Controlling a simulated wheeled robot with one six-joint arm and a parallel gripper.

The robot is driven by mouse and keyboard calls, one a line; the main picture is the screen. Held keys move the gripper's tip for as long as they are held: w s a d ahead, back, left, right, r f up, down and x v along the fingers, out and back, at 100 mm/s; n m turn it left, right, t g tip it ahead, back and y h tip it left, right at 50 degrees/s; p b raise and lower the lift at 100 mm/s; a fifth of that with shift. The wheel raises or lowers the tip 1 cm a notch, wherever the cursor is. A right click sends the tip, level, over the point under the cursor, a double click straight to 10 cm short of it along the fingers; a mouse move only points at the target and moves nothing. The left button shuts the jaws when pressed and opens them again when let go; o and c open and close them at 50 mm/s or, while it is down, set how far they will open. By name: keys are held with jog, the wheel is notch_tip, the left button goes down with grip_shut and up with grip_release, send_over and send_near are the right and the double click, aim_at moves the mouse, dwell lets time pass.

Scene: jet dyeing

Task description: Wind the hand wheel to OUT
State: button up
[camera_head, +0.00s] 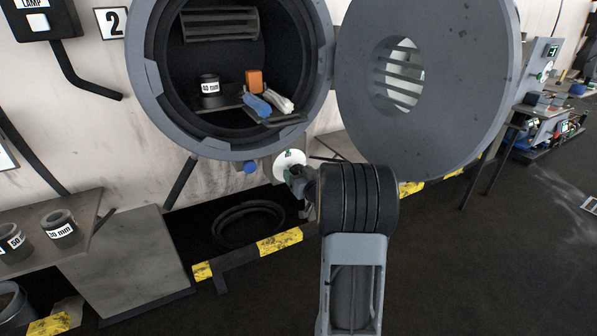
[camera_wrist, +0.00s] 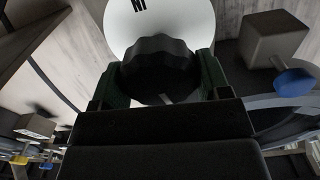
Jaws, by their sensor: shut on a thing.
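The hand wheel is a black lobed knob (camera_wrist: 158,62) in front of a round white dial plate (camera_wrist: 192,22). In the wrist view my gripper (camera_wrist: 160,90) has its two green-padded fingers on either side of the knob, shut on it. Black lettering on the dial shows at the top edge, cut off, and I cannot read it fully. In the head view the white dial (camera_head: 289,161) sits below the open round vessel, and my arm hides most of the knob.
The vessel (camera_head: 143,75) stands open with its round door (camera_head: 460,95) swung right, above my arm. Inside are a 40 mm ring (camera_head: 210,91), an orange block (camera_head: 255,80) and blue and white rolls. A blue knob (camera_head: 250,167) is left of the dial. A yellow-black barrier (camera_head: 281,243) runs below.

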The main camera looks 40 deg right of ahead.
jog(key=shift+m, duration=0.4)
jog(key=o, duration=0.9)
jog(key=s, duration=0.4)
jog(key=s+a+p, duration=0.1)
jog(key=s, duration=0.8)
jog(key=shift+s+a+p, duration=0.4)
